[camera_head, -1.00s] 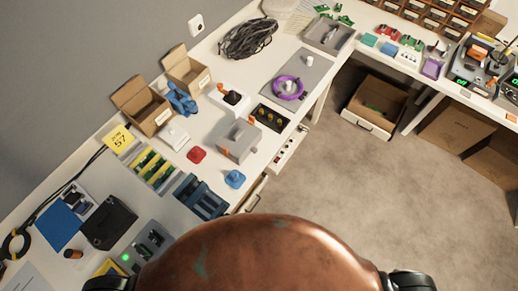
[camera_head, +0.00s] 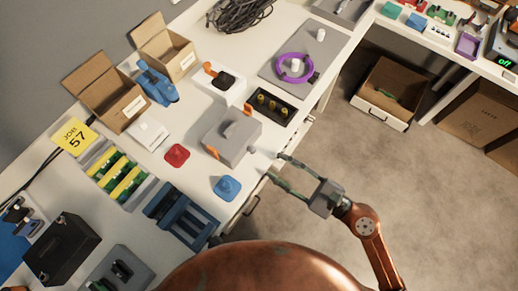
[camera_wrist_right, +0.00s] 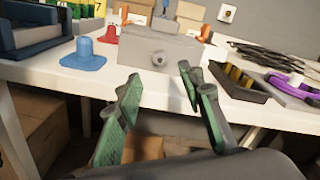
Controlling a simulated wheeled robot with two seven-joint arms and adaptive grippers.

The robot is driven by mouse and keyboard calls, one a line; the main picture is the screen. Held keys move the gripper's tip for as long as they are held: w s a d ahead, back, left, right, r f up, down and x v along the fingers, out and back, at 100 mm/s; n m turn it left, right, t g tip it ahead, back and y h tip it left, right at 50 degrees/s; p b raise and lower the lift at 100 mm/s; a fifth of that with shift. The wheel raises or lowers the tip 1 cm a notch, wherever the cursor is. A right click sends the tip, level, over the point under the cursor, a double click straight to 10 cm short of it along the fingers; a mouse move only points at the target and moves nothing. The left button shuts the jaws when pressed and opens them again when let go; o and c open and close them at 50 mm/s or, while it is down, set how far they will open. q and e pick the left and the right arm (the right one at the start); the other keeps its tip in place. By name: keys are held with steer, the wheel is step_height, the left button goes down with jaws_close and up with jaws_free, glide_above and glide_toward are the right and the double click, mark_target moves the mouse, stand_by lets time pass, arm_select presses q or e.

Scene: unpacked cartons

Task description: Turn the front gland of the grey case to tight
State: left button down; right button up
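The grey case (camera_head: 229,135) stands near the front edge of the bench, with a grey knob on top and orange parts at its sides. In the right wrist view its front face (camera_wrist_right: 140,51) shows a round grey gland (camera_wrist_right: 159,59) in the middle. My right gripper (camera_head: 266,166) is open, its two green-padded fingers spread just in front of the case, apart from it. In the right wrist view the open gripper (camera_wrist_right: 156,84) points at the front face, with the gland between and beyond the fingertips. Nothing is between the fingers. My left gripper is not in view.
A blue knob piece (camera_head: 227,188) stands left of my right gripper, near the edge. A black tray with yellow-topped parts (camera_head: 272,103) lies right of the case. A red piece (camera_head: 177,155) and a dark blue rack (camera_head: 181,217) are to the left. Open floor lies in front.

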mark_target(255, 152)
steer(key=x, duration=0.7)
steer(key=shift+w+a, duration=0.2)
steer(key=shift+c, duration=0.3)
jaws_close()
